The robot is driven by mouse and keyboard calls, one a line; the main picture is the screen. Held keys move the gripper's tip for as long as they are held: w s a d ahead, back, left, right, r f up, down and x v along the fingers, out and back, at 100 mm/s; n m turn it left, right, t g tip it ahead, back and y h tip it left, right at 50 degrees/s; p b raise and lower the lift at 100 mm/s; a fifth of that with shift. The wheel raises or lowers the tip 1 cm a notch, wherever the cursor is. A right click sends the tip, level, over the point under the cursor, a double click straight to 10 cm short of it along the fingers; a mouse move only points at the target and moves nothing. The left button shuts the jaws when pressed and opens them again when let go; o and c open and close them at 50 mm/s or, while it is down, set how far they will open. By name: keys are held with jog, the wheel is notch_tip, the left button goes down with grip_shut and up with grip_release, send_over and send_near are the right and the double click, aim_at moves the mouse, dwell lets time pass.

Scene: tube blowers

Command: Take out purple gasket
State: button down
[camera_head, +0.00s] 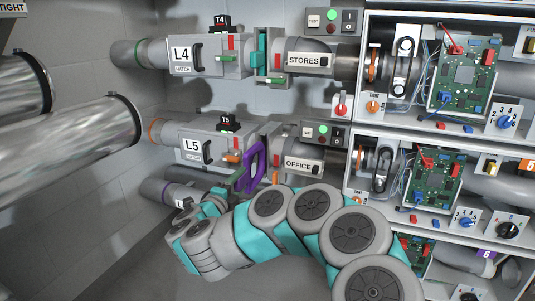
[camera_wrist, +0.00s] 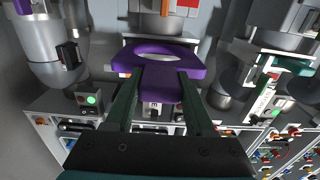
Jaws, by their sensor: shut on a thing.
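The purple gasket (camera_wrist: 160,85) is a flat ring with a tab. My gripper (camera_wrist: 158,76) is shut on the tab, one dark green finger on each side, and the whole ring shows beyond the fingertips in the wrist view. In the head view the gasket (camera_head: 262,157) stands tilted at the gap between the L5 hatch block (camera_head: 196,143) and the OFFICE pipe section (camera_head: 298,160). I cannot tell whether its far edge is clear of the joint. My gripper (camera_head: 236,180) is below and left of it, partly hidden by my arm.
Above, the L4 line (camera_head: 195,56) has a teal gasket (camera_head: 260,52) beside the STORES section (camera_head: 306,62). Open cabinets with circuit boards (camera_head: 466,75) stand at right. A lower pipe (camera_head: 165,190) is partly behind my arm. Large shiny pipes (camera_head: 75,140) fill the left.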

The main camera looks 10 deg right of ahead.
aim_at(236, 185)
jog(key=shift+v, duration=1.95)
jog(key=b+v, duration=0.2)
jog(key=b, duration=0.1)
jog(key=shift+f+b, duration=0.15)
jog(key=shift+b, duration=0.15)
jog(key=shift+s+a+b, duration=0.15)
jog(key=shift+s+b, duration=0.05)
jog(key=shift+b, duration=0.1)
jog(key=shift+w, duration=0.1)
